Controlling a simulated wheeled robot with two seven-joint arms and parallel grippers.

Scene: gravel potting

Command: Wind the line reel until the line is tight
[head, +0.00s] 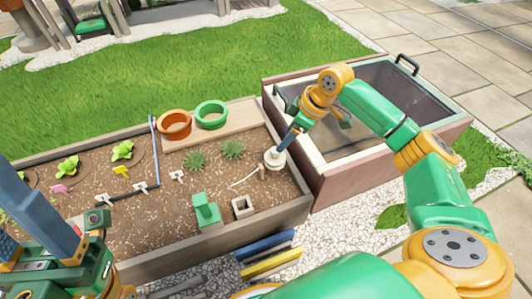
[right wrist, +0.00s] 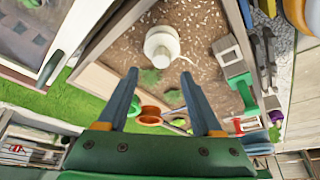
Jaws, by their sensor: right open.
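The white round reel (head: 274,158) sits on the soil at the right end of the planting bed. It also shows in the right wrist view (right wrist: 161,47), ahead of the fingertips, with a pale knob on top. A thin pale line (head: 245,180) runs from near its base to the left across the soil; I cannot tell how tight it is. My right gripper (head: 290,138) is above the reel, and its two blue fingers are spread in the wrist view (right wrist: 158,80) with nothing held. My left gripper (head: 95,225) is at the lower left, partly cut off, its jaws unclear.
A green block (head: 206,212) and a small square frame (head: 243,207) stand near the front of the bed. Orange (head: 174,124) and green (head: 211,114) pots sit on a board behind. A glass-topped wooden box (head: 315,185) stands to the right. Several seedlings are at the left.

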